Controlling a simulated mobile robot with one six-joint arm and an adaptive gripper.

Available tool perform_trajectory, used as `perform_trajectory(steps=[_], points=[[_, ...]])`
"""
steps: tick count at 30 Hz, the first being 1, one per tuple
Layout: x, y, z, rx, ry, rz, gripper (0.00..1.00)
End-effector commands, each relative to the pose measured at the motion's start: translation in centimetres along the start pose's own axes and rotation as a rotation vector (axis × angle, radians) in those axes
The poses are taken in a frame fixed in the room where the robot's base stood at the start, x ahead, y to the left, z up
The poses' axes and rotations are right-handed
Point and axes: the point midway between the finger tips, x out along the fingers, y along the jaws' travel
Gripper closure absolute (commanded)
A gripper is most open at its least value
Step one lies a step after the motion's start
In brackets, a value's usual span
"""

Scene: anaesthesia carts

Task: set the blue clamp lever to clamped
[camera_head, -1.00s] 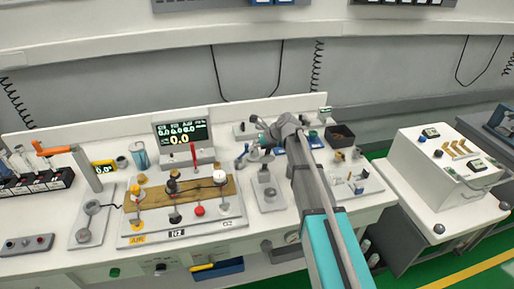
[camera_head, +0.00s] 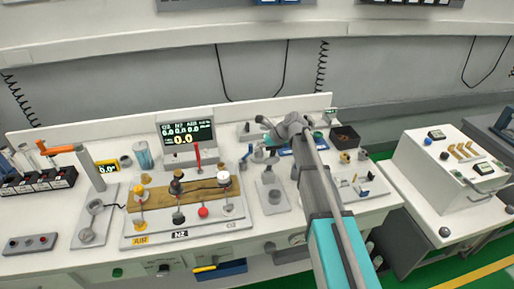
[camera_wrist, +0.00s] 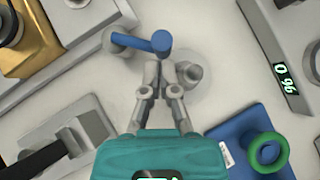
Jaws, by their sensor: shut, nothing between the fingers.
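In the wrist view, the blue clamp lever (camera_wrist: 140,42) lies roughly level across the top of the picture. Its grey pivot is at the left, and the rounded blue end is at the right. My gripper (camera_wrist: 159,68) is shut and empty. Its fingertips are just below the blue end in the picture; I cannot tell whether they touch it. A short grey cylinder (camera_wrist: 189,73) stands right beside the fingertips. In the head view my arm reaches over the back of the bench, and the lever is too small to make out surely.
In the wrist view, a blue block with a green ring (camera_wrist: 267,151) is at lower right and a grey fixture with a black handle (camera_wrist: 85,130) at lower left. A unit with a green display (camera_wrist: 287,78) is at right. Bare white bench lies between them.

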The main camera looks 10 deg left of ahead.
Motion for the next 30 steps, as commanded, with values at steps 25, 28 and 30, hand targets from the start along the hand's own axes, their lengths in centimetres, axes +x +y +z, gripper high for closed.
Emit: perform_trajectory(steps=[25,28,30], points=[[-0.6,1.0,-0.5,-0.001,0.0,0.001,1.0],[-0.9,1.0,-0.4,-0.001,0.0,0.001,1.0],[-1.3,1.0,-0.4,-0.001,0.0,0.001,1.0]])
